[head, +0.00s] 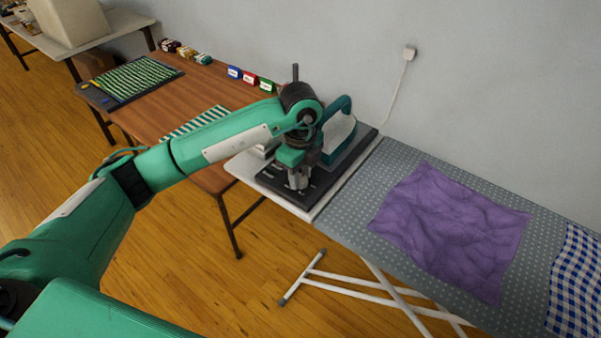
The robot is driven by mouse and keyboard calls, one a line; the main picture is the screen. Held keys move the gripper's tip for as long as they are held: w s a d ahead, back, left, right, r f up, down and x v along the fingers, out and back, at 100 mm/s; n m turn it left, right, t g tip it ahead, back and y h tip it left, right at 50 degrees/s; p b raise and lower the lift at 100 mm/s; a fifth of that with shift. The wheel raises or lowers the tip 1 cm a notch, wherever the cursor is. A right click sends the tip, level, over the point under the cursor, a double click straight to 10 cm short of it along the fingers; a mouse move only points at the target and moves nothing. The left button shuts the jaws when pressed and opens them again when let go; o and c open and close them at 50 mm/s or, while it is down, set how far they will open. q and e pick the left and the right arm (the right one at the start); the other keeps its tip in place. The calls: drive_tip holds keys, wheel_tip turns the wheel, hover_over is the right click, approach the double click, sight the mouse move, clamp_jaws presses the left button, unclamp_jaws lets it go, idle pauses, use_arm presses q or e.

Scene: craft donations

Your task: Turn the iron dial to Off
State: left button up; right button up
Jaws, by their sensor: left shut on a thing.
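The iron (338,133), teal and white, rests on a dark stand (318,189) at the left end of the ironing board. My left gripper (298,181) points down at the near side of the iron, over the stand. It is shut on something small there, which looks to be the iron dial. The dial and its setting are hidden behind my gripper and wrist. My right gripper is not in view.
The ironing board (350,220) holds a purple cloth (450,230) and a blue checked cloth (577,282). A wall outlet (409,53) has a cord.

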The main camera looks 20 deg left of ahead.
sight(301, 177)
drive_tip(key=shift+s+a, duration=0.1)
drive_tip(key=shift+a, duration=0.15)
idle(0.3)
use_arm(q)
drive_tip(key=o, duration=0.9)
drive_tip(key=shift+c, duration=0.2)
drive_tip(key=shift+o, duration=0.6)
drive_tip(key=shift+r, duration=0.1)
wheel_tip(301, 177, up, 14)
drive_tip(key=b, duration=0.1)
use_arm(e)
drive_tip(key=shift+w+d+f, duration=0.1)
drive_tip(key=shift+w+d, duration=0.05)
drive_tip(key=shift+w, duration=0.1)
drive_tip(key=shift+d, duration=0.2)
